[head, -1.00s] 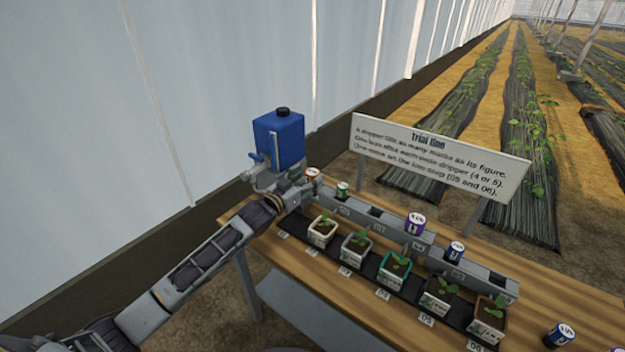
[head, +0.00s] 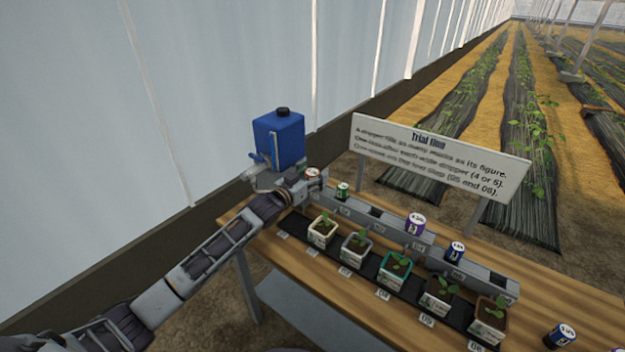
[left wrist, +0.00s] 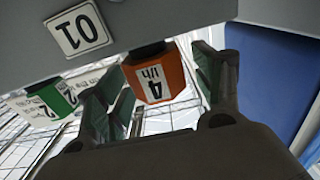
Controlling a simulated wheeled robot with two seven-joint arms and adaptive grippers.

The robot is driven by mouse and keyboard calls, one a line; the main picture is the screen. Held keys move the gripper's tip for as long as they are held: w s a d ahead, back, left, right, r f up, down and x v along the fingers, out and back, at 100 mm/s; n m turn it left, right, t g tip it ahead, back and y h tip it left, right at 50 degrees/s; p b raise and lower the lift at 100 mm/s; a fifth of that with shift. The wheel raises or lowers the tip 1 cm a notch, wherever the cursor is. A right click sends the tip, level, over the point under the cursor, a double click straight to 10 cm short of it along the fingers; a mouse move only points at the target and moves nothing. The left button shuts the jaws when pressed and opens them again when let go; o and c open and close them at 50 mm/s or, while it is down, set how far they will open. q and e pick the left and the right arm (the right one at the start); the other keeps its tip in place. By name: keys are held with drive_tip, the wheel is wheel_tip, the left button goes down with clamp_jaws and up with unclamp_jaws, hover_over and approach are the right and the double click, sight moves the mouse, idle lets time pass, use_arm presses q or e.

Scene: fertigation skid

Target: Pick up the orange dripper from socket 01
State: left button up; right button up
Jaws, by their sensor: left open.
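The orange dripper (left wrist: 157,78), marked 4 l/h, shows in the left wrist view below the grey rail with the 01 label (left wrist: 78,30). In the head view the dripper (head: 312,173) is small, at the rail's left end. My left gripper (left wrist: 160,95) is open, with one finger on each side of the dripper and a gap visible beside it. In the head view my left gripper (head: 308,188) is at the rail's left end, its fingers hard to make out. My right gripper is not in view.
A green dripper (left wrist: 52,98) sits close beside the left finger. A blue tank (head: 280,140) stands behind my left wrist. Several potted seedlings (head: 395,268) line the front of the rail (head: 400,232). A sign (head: 440,158) stands behind.

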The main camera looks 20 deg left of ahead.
sight(312, 172)
use_arm(q)
drive_tip(key=shift+c, duration=0.4)
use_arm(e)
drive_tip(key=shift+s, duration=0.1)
use_arm(q)
drive_tip(key=c, duration=1)
drive_tip(key=shift+r, duration=0.1)
drive_tip(key=shift+c, duration=0.2)
drive_tip(key=shift+r, duration=0.5)
wheel_tip(312, 172, up, 9)
drive_tip(key=shift+f+p, duration=0.1)
drive_tip(key=shift+p, duration=0.45)
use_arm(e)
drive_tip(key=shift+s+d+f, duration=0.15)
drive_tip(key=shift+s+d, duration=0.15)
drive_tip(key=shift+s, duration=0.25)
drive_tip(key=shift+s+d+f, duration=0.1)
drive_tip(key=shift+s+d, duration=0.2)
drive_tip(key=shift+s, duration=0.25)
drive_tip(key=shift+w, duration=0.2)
